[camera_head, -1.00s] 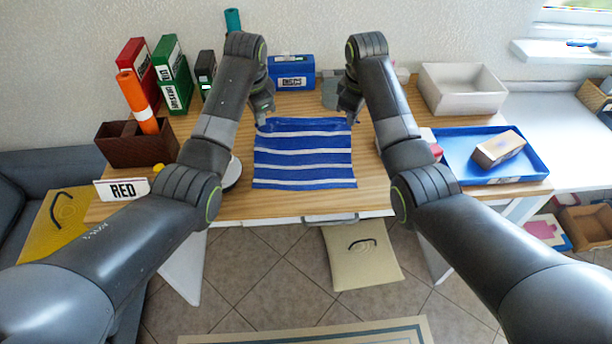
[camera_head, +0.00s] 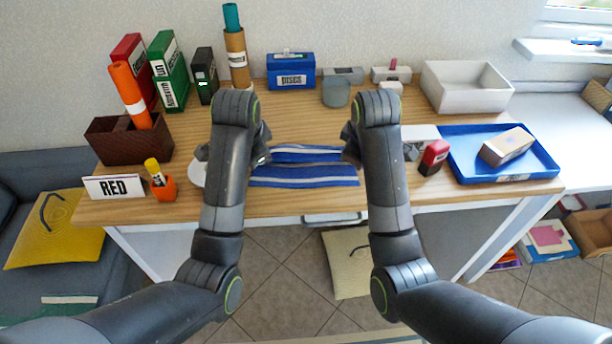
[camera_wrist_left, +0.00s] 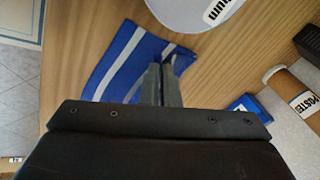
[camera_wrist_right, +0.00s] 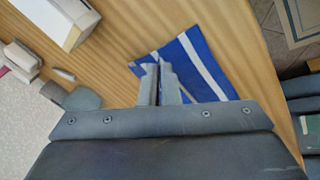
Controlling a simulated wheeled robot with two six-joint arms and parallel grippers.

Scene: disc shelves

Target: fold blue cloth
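The blue cloth (camera_head: 305,177) with white stripes lies on the wooden table between my arms. Its far part is raised and drawn over toward the near part, with a crease or gap across the middle. My left gripper (camera_head: 263,158) is shut on the cloth's left corner; the cloth also shows in the left wrist view (camera_wrist_left: 120,65). My right gripper (camera_head: 349,155) is shut on its right corner; the cloth shows in the right wrist view (camera_wrist_right: 200,65). The fingertips partly hide the pinched corners.
A red stamp (camera_head: 434,157) and a blue tray (camera_head: 540,165) stand right. An orange bottle (camera_head: 163,186) and RED sign (camera_head: 115,188) are left.

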